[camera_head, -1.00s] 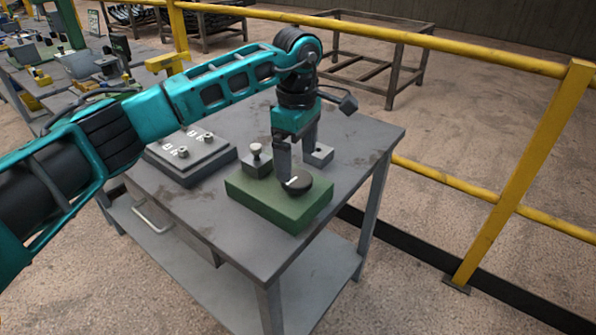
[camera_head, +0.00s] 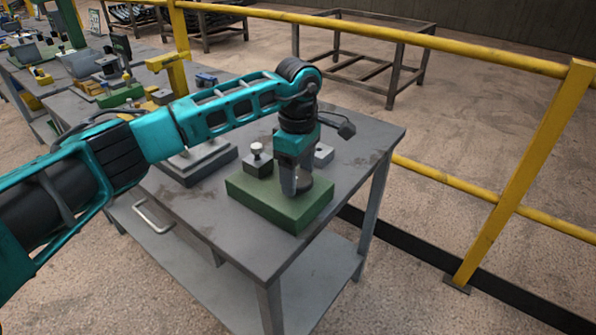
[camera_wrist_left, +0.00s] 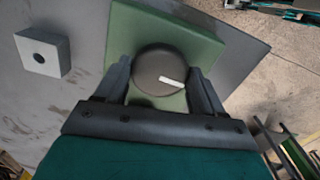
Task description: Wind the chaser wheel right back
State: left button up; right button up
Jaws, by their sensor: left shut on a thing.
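The chaser wheel (camera_head: 304,184) is a dark round disc on top of a green block (camera_head: 262,200) near the table's front right. In the head view, my left gripper's finger hides much of it. In the left wrist view, the wheel (camera_wrist_left: 157,65) shows from above with a short white mark right of its centre, pointing right. My left gripper (camera_head: 297,188) points down over the block. Its fingers stand on opposite sides of the wheel, shut on its rim. My right gripper is not in view.
A grey plate (camera_head: 205,163) lies farther left, partly behind my arm. A yellow rail (camera_head: 520,190) runs beyond the table (camera_head: 365,135).

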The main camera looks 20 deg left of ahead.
pick_arm(q)
jog(key=c, duration=0.4)
jog(key=shift+n, duration=0.3)
jog(key=n, duration=0.3)
jog(key=shift+n, duration=0.3)
jog(key=n, duration=0.3)
jog(key=shift+n, duration=0.3)
jog(key=n, duration=0.5)
jog(key=shift+w+p, duration=0.1)
jog(key=shift+p, duration=0.25)
jog(key=n, duration=0.4)
jog(key=shift+n, duration=0.3)
jog(key=shift+p, duration=0.3)
